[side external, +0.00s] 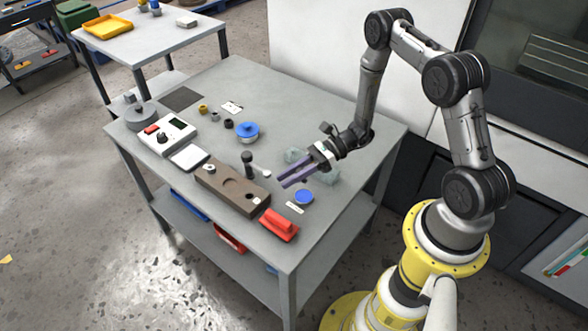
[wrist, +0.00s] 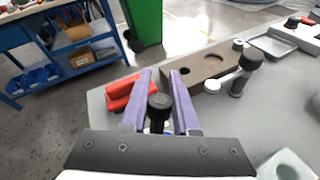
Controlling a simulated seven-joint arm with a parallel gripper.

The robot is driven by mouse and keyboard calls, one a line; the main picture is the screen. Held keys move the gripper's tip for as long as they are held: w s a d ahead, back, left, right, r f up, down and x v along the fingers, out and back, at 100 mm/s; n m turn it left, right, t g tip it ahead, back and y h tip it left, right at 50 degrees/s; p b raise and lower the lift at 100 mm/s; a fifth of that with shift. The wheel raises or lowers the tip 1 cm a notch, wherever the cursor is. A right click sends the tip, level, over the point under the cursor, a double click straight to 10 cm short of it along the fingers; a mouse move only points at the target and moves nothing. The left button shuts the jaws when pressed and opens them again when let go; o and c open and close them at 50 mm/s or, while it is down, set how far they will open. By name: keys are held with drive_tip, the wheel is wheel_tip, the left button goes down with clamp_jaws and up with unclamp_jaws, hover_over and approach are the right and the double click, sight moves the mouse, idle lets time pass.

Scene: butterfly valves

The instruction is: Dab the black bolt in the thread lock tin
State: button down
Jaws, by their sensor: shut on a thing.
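My gripper (side external: 293,180) has two purple fingers and is above the near right part of the grey table. In the wrist view my gripper (wrist: 160,75) is shut on the black bolt (wrist: 159,106), whose round dark head shows between the fingers; its lower part is mostly hidden. A low round blue tin (side external: 304,197) sits on the table close beside the fingers, with a small white label (side external: 294,208) in front of it. The label is too small to read, so I cannot tell for sure that this is the thread lock tin.
A brown block with holes (side external: 232,187) and a red object (side external: 279,224) lie left of and in front of my gripper. An upright black-topped piece (side external: 248,164) stands behind the block. A blue-topped round part (side external: 247,131) and several small pieces are farther back.

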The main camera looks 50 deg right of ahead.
drive_tip(key=shift+f, duration=2.45)
drive_tip(key=shift+f, duration=0.6)
wheel_tip(320, 180, up, 7)
idle(0.8)
idle(0.4)
